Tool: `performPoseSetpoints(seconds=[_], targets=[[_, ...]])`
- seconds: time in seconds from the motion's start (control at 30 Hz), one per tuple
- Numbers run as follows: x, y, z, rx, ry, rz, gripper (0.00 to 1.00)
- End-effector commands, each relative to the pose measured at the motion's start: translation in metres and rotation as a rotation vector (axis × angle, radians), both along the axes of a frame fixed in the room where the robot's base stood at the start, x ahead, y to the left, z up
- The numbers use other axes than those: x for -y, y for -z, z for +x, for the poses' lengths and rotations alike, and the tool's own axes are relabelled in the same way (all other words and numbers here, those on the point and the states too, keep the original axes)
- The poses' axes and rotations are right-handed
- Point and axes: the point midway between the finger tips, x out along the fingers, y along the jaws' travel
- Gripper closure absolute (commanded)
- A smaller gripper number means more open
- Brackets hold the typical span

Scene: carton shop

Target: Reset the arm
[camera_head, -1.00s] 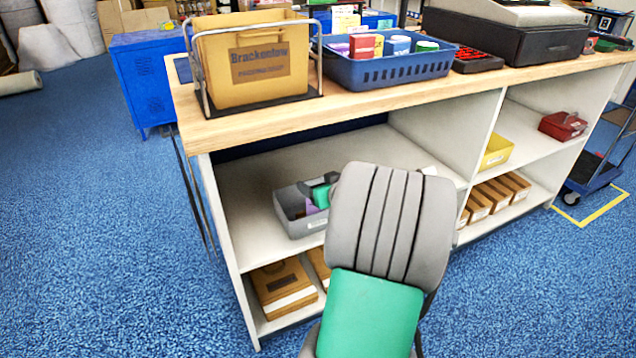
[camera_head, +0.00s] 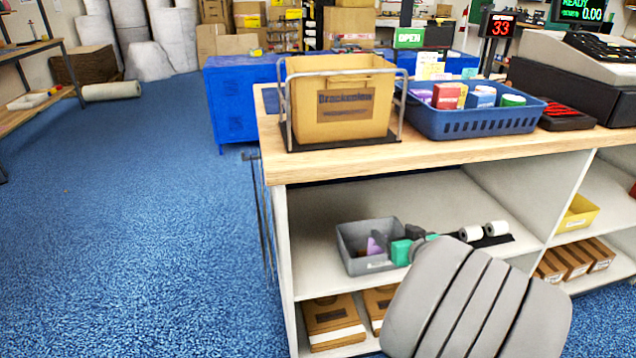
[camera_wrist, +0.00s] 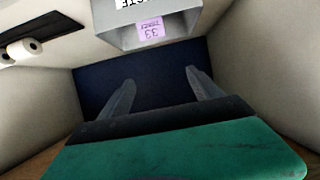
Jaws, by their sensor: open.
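My gripper shows in the wrist view (camera_wrist: 160,76) with its two dark fingers apart and nothing between them. A teal part of it crosses the bottom of that view. In the head view, a teal and dark part that looks like my gripper is at the right end of a grey bin (camera_head: 362,262) on the middle shelf; the fingers cannot be made out there. The grey bin (camera_wrist: 150,38) is beyond the fingertips in the wrist view, with a purple card marked 33 (camera_wrist: 151,29). The purple card (camera_head: 375,244) shows inside the bin in the head view.
Shelf walls surround my gripper closely. The wooden counter (camera_head: 440,150) above bears a Brackenlow carton (camera_head: 345,105) in a wire holder and a blue basket (camera_head: 470,124). White rolls (camera_head: 483,231) lie right of the bin. Blue floor (camera_head: 130,230) is open at left.

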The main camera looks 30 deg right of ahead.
Motion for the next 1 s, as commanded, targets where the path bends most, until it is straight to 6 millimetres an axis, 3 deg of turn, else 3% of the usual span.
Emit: performPoseSetpoints(seconds=[0.07,0.13,0.27,0.4,0.53,0.6,0.7,0.8,1.0], targets=[[-0.02,-0.021,0.011,-0.035,-0.044,0.008,0.26],[-0.055,-0.045,0.025,-0.106,-0.112,0.03,0.26],[-0.145,-0.1,0.037,-0.314,-0.251,0.077,0.26],[-0.229,-0.16,0.016,-0.538,-0.324,0.101,0.26],[-0.287,-0.22,-0.023,-0.715,-0.33,0.106,0.26],[-0.307,-0.246,-0.045,-0.785,-0.316,0.109,0.26],[-0.323,-0.267,-0.07,-0.851,-0.292,0.112,0.26],[-0.329,-0.272,-0.081,-0.88,-0.276,0.117,0.26],[-0.329,-0.267,-0.083,-0.885,-0.271,0.12,0.26]])
